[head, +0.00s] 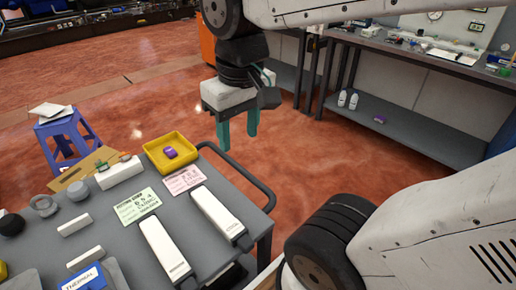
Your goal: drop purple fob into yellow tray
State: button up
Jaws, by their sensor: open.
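The purple fob (171,153) lies inside the yellow tray (157,165), which sits at the far end of the grey cart top. My gripper (236,140) hangs fingers down, to the right of the tray and above the cart's far edge in the picture. Its two teal fingers are apart with nothing between them. The gripper does not touch the fob or the tray.
Two long white dispensers (217,213) lie on the cart (210,256) beside a green card (137,205) and a pink card (183,179). A black handle rail (250,178) edges the cart. A workbench (420,62) stands at the right.

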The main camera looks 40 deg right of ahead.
jog(key=s, duration=0.1)
jog(key=s+f, duration=0.1)
jog(key=s, duration=0.1)
jog(key=s+f, duration=0.1)
jog(key=s, duration=0.1)
jog(key=shift+d, duration=0.1)
jog(key=shift+w, duration=0.1)
dwell(1.0)
